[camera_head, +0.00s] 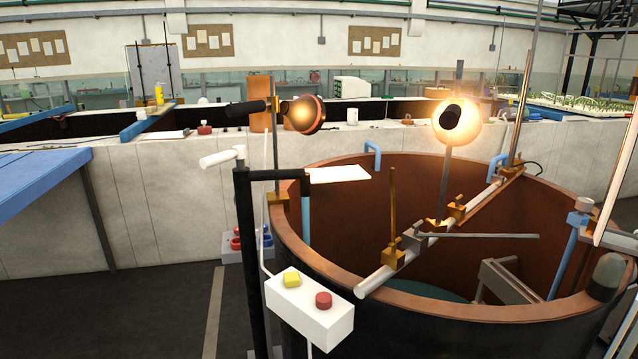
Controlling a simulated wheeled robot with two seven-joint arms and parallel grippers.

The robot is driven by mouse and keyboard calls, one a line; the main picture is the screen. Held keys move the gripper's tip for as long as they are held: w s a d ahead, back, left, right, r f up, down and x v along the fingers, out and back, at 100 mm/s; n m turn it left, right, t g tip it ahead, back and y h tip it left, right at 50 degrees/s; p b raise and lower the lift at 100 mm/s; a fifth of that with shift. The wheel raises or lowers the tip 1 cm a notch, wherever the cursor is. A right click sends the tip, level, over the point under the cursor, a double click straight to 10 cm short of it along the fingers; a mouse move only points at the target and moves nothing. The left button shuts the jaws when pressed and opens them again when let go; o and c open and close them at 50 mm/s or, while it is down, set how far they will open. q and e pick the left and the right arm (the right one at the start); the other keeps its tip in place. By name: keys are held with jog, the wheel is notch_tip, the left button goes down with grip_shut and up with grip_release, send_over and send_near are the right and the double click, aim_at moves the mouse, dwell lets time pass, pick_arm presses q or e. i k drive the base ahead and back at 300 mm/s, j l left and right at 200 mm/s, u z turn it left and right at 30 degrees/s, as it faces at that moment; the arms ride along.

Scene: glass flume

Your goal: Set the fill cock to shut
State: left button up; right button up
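Neither of my grippers is in view. No part is clearly marked as the fill cock, and I cannot tell its setting. A white, lever-like cylinder (222,158) sticks out to the left from the top of a black post (247,240) beside the round tank (420,311). At the tank's right side a slanting blue pipe (568,255) carries a small brown-and-grey fitting (583,206) at its top. Nothing is seen touching either one.
A white box with yellow and red buttons (311,309) stands in front of the tank. A white bar (376,279) with brass clamps crosses the tank top.

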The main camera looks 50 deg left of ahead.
aim_at(238, 153)
jog(key=u, duration=2.15)
